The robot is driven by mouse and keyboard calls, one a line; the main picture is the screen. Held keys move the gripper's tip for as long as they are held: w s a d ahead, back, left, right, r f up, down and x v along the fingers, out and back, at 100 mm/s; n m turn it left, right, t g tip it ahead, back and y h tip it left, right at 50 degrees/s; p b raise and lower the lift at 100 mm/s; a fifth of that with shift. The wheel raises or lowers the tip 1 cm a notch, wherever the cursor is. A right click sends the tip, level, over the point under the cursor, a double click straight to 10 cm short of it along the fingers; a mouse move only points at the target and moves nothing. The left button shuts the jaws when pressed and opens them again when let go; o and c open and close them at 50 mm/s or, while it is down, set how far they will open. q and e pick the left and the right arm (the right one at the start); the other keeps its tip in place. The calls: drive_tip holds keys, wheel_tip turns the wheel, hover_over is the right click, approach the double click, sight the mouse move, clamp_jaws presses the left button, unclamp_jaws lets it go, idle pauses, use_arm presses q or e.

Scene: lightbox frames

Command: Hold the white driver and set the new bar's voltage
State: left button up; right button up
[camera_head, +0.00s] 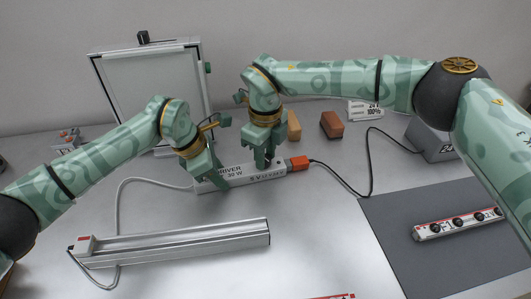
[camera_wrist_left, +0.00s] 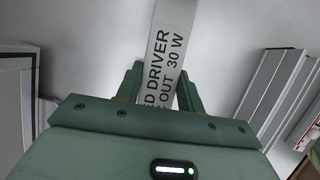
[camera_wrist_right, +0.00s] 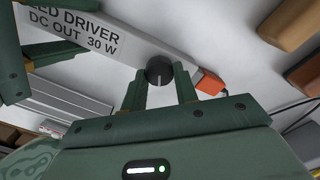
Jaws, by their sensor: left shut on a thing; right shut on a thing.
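The white driver (camera_head: 240,175) lies on the bench, printed "LED DRIVER, DC OUT 30 W". My left gripper (camera_head: 209,178) is shut on its left part; in the left wrist view the fingers straddle the white driver (camera_wrist_left: 168,55). My right gripper (camera_head: 265,158) is shut on a black round knob (camera_wrist_right: 159,70) at the driver's right part, with a pale pointer mark. The knob's scale is hard to read. A long aluminium bar (camera_head: 175,243) lies in front, joined to the driver's left end by a pale cable (camera_head: 122,205).
An orange plug (camera_head: 299,163) on the driver's right end leads by black cable to a grey box (camera_head: 435,140). A strip with several black round parts (camera_head: 460,223) lies on a dark mat (camera_head: 400,265). A framed panel (camera_head: 150,90) and two blocks (camera_head: 331,124) stand behind.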

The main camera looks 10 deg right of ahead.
drive_tip(key=m, duration=0.4)
drive_tip(key=shift+m, duration=0.3)
idle(0.3)
drive_tip(key=o, duration=1)
wheel_tip(320, 180, up, 12)
use_arm(q)
drive_tip(key=o, duration=1.2)
